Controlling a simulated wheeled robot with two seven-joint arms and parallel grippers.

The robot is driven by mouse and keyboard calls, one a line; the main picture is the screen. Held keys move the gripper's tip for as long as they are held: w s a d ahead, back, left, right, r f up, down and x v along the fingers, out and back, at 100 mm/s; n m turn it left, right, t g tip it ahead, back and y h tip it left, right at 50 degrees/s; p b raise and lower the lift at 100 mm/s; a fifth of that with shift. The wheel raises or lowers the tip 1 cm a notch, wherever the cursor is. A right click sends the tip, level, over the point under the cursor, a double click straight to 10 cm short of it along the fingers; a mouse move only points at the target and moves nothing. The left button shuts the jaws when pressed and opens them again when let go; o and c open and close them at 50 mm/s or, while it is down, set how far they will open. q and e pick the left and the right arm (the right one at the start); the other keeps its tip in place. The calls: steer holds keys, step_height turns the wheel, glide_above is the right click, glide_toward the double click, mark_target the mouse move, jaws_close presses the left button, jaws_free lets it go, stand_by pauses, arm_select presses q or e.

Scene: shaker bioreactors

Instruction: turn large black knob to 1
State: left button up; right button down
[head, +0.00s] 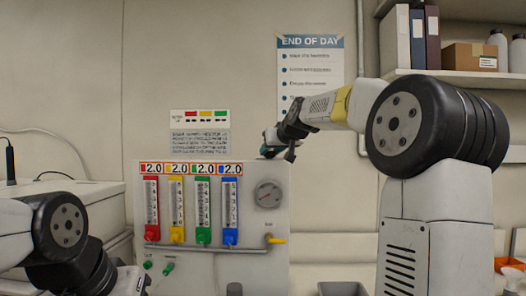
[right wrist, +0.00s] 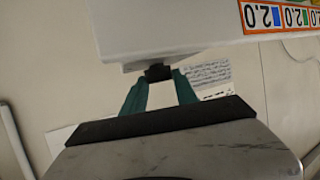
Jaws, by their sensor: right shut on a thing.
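The large black knob (right wrist: 158,73) is a small dark block at the edge of the white panel box in the right wrist view. My right gripper (right wrist: 159,84) is shut on it, with one teal finger on each side. In the head view my right gripper (head: 270,149) is at the top right edge of the white panel box (head: 270,222). The knob and its markings cannot be made out there. My left arm shows at the lower left of the head view, but its gripper is not in view.
The panel box carries red, yellow, green and blue flow tubes (head: 190,208), a round gauge (head: 268,194) and a yellow-handled valve (head: 275,239). Signs hang on the wall behind. A shelf (head: 460,78) with binders and a cardboard box is at the upper right.

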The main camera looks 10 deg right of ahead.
steer(key=c, duration=1)
jaws_free()
steer(key=shift+o, duration=0.2)
steer(key=shift+s, duration=0.1)
steer(key=v, duration=0.7)
steer(key=shift+s+r, duration=0.15)
steer(key=shift+s, duration=0.1)
steer(key=shift+d, duration=0.15)
steer(key=s+a+f+m+g, duration=0.1)
steer(key=s+f+g, duration=0.6)
steer(key=s+f, duration=2.1)
steer(key=s+a, duration=0.1)
steer(key=s, duration=0.3)
steer(key=shift+s+a+f+m+h, duration=0.3)
steer(key=shift+a+m, duration=0.1)
